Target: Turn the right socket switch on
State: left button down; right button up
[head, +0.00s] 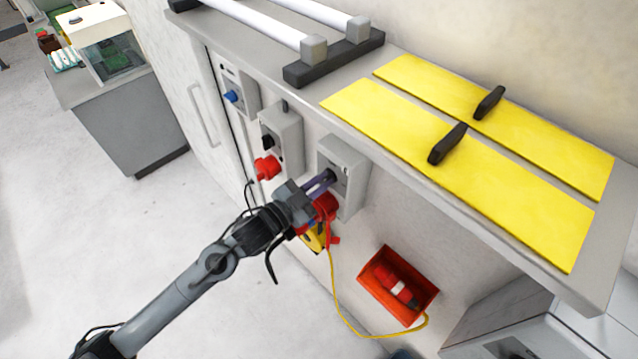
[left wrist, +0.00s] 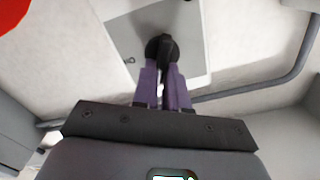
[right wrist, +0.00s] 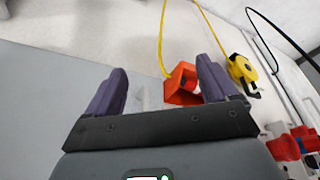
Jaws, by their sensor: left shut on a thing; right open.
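The right socket (head: 354,160) is a grey box on the wall below the counter, with a red plug (head: 325,205) at its lower part. Its switch is a round black knob, seen in the left wrist view (left wrist: 161,46). My left gripper (head: 326,180) is at the front of this box, and its purple fingers are shut on the knob's handle (left wrist: 171,50). The fingers and arm partly hide the knob and plug in the head view. My right gripper (right wrist: 160,80) is open and empty, with its fingers wide apart, away from the switch.
Two other socket boxes, one with a red plug (head: 267,167) and one with a blue part (head: 231,96), are left along the wall. An orange bin (head: 376,282) holds a red-and-white connector on a yellow cable. The counter with yellow boards (head: 400,105) juts out above.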

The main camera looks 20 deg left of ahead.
pick_arm(q)
jog(key=m, duration=0.1)
jog(key=m+b, duration=0.1)
jog(key=shift+d+f+m, duration=0.1)
jog(key=shift+f+m, duration=0.1)
jog(key=shift+m, duration=0.2)
jog(key=m+b, duration=0.2)
jog(key=m, duration=0.1)
jog(key=shift+s+d+f+m, duration=0.1)
jog(key=shift+d+f+m, duration=0.1)
jog(key=shift+m, duration=0.1)
jog(key=m+b, duration=0.3)
jog(key=m, duration=0.1)
jog(key=shift+f, duration=0.2)
jog(key=shift+m+b, duration=0.95)
jog(key=shift+m, duration=0.05)
jog(key=c, duration=1.2)
grip_release()
jog(key=shift+o, duration=0.2)
jog(key=shift+s, duration=0.1)
